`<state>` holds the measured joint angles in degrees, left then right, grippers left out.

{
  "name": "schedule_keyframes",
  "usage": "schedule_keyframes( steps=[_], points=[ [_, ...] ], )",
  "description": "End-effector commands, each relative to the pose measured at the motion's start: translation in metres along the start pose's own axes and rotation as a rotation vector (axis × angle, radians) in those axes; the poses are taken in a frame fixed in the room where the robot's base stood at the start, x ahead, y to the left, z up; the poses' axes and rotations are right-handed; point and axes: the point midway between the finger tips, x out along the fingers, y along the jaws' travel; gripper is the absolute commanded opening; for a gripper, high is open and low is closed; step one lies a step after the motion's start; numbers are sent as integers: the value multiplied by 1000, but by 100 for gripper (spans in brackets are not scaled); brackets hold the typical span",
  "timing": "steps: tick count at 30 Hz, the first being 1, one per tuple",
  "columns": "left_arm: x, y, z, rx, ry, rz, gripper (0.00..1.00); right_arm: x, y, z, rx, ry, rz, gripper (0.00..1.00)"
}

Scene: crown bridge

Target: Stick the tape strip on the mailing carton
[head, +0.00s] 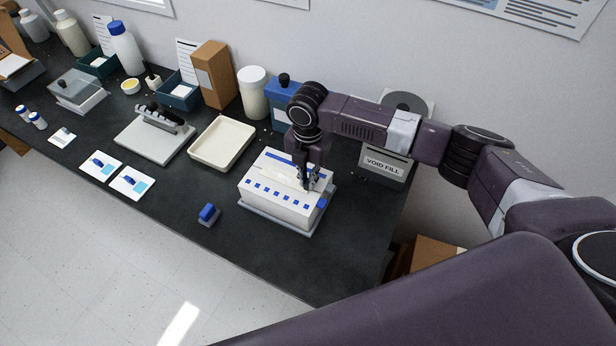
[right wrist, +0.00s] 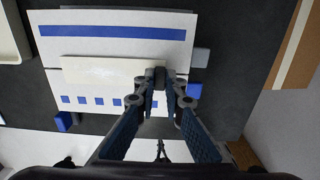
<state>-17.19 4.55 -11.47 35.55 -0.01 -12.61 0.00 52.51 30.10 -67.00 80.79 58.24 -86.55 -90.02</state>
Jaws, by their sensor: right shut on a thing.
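The mailing carton (head: 275,208) is white with a blue band and a row of blue squares; it also shows in the right wrist view (right wrist: 120,20). It rests on a grey base plate. The pale cream tape strip (right wrist: 105,70) lies along the carton's top between the band and the squares, close over or touching it; I cannot tell which. My right gripper (head: 310,178) points down over the carton's right part. Its fingertips, seen in the right wrist view (right wrist: 162,78), are shut on the strip's right end, hiding that end. My left gripper is out of view.
A cream tray (head: 222,143) stands left of the carton. A small blue-topped block (head: 208,214) lies in front. A box marked VOID FILL (head: 385,166) stands at the back right. The dark counter's front right is clear.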

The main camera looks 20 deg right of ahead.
Motion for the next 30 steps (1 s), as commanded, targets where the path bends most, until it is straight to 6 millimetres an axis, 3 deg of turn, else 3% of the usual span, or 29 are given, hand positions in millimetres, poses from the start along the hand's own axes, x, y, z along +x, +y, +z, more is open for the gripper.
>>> schedule_keyframes(
  steps=[21, 22, 27, 30],
  points=[
    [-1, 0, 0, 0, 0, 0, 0, 3, 0, 0, 0, 0, 0, 0],
    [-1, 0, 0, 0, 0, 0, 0, 3, 0, 0, 0, 0, 0, 12],
    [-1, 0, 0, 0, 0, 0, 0, 3, 0, 0, 0, 0, 0, 30],
    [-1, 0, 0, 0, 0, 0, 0, 3, 0, 0, 0, 0, 0, 30]
  ],
)
